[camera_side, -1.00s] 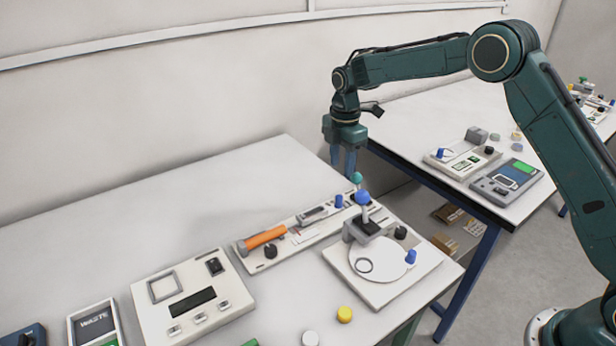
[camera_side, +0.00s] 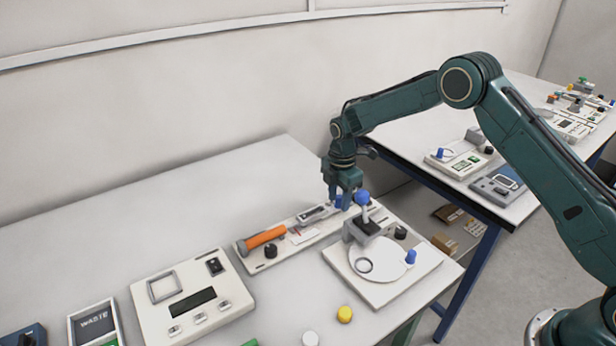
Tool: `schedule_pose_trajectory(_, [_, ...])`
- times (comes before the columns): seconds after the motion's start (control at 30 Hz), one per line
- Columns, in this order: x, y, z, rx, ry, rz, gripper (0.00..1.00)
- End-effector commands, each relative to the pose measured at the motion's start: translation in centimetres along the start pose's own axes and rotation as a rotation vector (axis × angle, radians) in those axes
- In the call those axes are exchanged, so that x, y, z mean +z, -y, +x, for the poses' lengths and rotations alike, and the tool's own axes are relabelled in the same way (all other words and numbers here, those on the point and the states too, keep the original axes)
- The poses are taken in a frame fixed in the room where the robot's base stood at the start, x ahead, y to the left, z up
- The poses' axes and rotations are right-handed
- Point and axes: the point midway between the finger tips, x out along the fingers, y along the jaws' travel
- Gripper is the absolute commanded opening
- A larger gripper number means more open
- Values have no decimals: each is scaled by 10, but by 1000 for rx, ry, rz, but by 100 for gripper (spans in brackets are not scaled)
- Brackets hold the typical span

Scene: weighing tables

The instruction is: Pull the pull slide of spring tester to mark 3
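What looks like the spring tester (camera_side: 262,265) is a long, narrow white board with an orange cylinder (camera_side: 266,237) at its left end and a grey scale piece (camera_side: 313,214) near the middle. A small blue knob (camera_side: 338,202) stands just right of the scale piece; it seems to be the pull slide's handle. My gripper (camera_side: 340,202) points down with its fingertips at the blue knob. The fingers partly cover the knob, so I cannot tell whether they touch or grip it. The mark numbers are too small to read.
A white device with a round plate (camera_side: 390,258) and a blue ball on a post (camera_side: 362,197) stands close in front of my gripper. A panel with a dark display (camera_side: 180,318) is at the left. The table's back left is clear.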

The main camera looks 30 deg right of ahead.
Motion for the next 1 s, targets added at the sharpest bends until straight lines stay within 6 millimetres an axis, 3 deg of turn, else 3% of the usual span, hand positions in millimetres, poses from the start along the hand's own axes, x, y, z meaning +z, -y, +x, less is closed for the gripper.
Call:
schedule_pose_trajectory(0.23, [0,0,0,0,0,0,37])
schedule_pose_trajectory(0.43, [0,0,0,0,0,0,0])
schedule_pose_trajectory(0.67, [3,0,0,0,0,1,0])
schedule_pose_trajectory(0.9, [32,0,0,1,1,3,0])
schedule_pose_trajectory(1.0, [34,0,0,1,1,1,0])
